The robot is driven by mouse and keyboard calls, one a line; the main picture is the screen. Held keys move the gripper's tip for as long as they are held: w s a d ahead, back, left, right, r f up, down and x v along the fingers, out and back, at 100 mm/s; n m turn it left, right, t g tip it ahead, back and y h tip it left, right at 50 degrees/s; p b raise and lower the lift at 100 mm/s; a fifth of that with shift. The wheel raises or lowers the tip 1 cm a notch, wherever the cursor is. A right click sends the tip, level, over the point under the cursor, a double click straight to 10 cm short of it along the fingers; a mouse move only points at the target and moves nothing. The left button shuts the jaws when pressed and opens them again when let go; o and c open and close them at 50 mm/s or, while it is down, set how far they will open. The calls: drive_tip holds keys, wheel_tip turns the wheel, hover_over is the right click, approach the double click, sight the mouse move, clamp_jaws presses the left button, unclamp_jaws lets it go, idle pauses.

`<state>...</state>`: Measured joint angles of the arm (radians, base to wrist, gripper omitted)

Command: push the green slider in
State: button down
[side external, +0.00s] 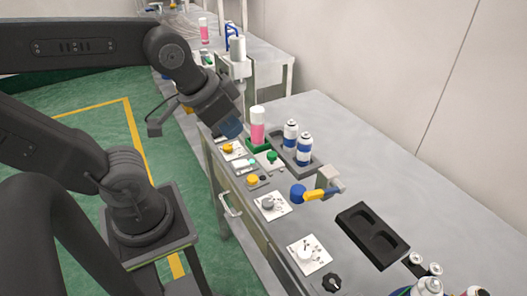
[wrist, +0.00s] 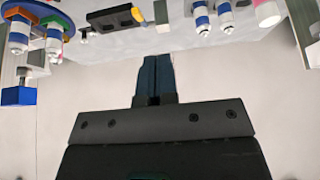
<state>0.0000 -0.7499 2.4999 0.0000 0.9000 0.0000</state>
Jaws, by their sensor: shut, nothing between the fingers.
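A pink and white can also shows at the top right of the wrist view (wrist: 267,14). My gripper (side external: 231,129) has blue fingers and points down at the left of the can and slider, apart from them as far as I can tell. In the wrist view the fingers (wrist: 155,68) are together with nothing between them. The slider itself is not clear in the wrist view.
Two blue and white cans (side external: 297,143) stand in a grey holder right of the slider. A black tray (side external: 372,238) lies farther right.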

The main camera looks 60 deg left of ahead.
sight(272, 154)
drive_tip(key=c, duration=1.9)
unclamp_jaws()
drive_tip(key=shift+o, duration=1)
drive_tip(key=o, duration=0.6)
drive_tip(key=w+a+n+g, duration=0.2)
drive_tip(key=w+a+n, duration=0.1)
drive_tip(key=w+n, duration=0.3)
drive_tip(key=shift+w+a+f+y, duration=0.3)
drive_tip(key=shift+w+a+f, duration=0.05)
drive_tip(key=shift+w, duration=0.25)
drive_tip(key=o, duration=0.3)
drive_tip(key=w+a+f+n+g, duration=0.1)
drive_tip(key=w+a+f+n, duration=0.1)
drive_tip(key=w+a+n, duration=0.1)
drive_tip(key=shift+w+a+f+n, duration=0.2)
drive_tip(key=shift+w+a+n, duration=0.15)
drive_tip(key=shift+w+n, duration=0.45)
drive_tip(key=w+a+f+n+g, duration=0.1)
drive_tip(key=w+a+f+n, duration=0.3)
drive_tip(key=a+f+n, duration=0.1)
drive_tip(key=w+a+f+n+g, duration=0.1)
drive_tip(key=w+a+f+n, duration=0.1)
drive_tip(key=a+f, duration=0.1)
drive_tip(key=shift+w+a+f+g, duration=0.15)
drive_tip(key=shift+w+f+g, duration=0.15)
drive_tip(key=shift+w, duration=0.1)
wheel_tip(272, 154, down, 14)
drive_tip(key=shift+r, duration=0.15)
clamp_jaws()
